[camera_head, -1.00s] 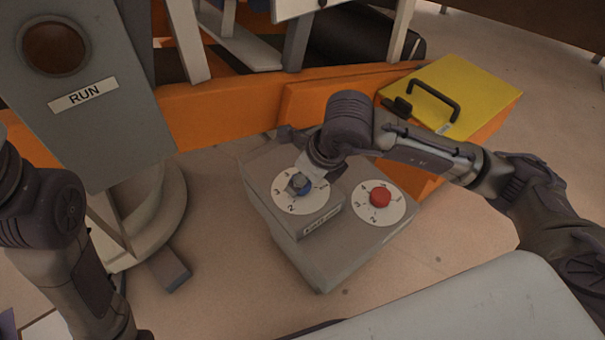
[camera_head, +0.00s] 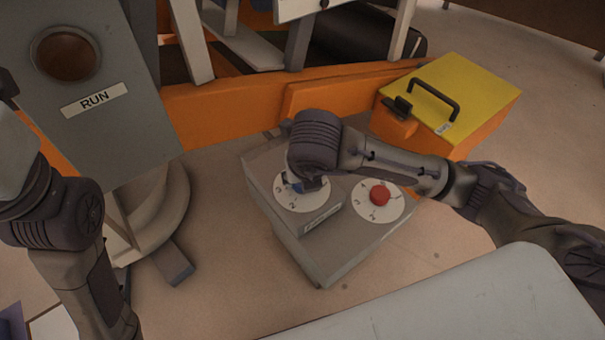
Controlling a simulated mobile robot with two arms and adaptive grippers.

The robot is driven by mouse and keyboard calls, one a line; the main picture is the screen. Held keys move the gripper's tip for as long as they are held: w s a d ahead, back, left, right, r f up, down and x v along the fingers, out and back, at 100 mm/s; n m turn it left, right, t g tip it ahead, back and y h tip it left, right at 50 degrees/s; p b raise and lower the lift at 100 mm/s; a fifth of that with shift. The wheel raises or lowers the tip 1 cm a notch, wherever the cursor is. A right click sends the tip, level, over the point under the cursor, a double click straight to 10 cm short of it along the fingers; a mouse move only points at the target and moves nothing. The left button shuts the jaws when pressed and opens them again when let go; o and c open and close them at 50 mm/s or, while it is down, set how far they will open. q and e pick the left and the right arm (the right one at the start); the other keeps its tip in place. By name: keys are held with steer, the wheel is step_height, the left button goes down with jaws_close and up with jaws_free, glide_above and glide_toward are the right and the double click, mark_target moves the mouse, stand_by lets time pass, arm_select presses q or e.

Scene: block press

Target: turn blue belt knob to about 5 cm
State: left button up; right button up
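The blue knob (camera_head: 296,188) sits on a white numbered dial (camera_head: 302,205) on the left part of a grey control box. My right gripper (camera_head: 305,180) is at the blue knob, coming down over it from above. The wrist covers most of the knob and the upper part of its dial. The fingers are mostly hidden, so I cannot tell whether they grip the knob. The knob's pointer is not readable. My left arm (camera_head: 70,225) is at the left edge; its gripper is not visible.
A red knob (camera_head: 380,195) on its own dial sits right of the blue one, under my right forearm. A grey post labelled RUN (camera_head: 95,95) stands at the left. A yellow-lidded orange box (camera_head: 470,95) is at the back right.

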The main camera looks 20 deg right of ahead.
stand_by(0.3)
steer(key=o, duration=1.1)
steer(key=shift+o, duration=0.2)
steer(key=v, duration=1.2)
